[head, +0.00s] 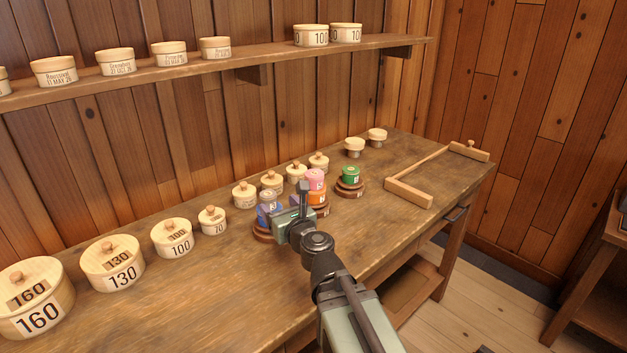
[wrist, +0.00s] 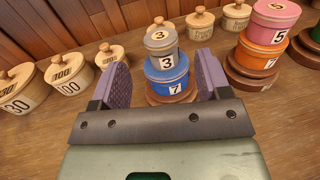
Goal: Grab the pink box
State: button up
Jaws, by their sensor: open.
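The pink box (head: 315,175) is a round lidded box on top of an orange box (head: 317,197), which stands on a brown wooden base. My gripper (wrist: 164,78) is open, with purple finger pads apart. A blue box (wrist: 167,75) marked 7, with a grey box (wrist: 161,41) marked 3 on it, shows between and beyond the fingers. In the head view my gripper (head: 277,212) partly hides this stack, left of the pink box.
A green box (head: 350,174) on a brown base stands right of the pink box. Several pale wooden lidded boxes (head: 177,237) line the table behind and to the left. A wooden frame-like piece (head: 410,193) lies at the right. The front of the table (head: 200,300) is clear.

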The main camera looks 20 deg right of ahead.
jog(key=shift+o, duration=0.4)
jog(key=shift+o, duration=1.4)
jog(key=m+h, duration=0.1)
jog(key=h, duration=0.1)
send_near(314, 172)
jog(key=w, duration=1)
jog(key=shift+a+f, duration=0.15)
jog(key=shift+a, duration=0.1)
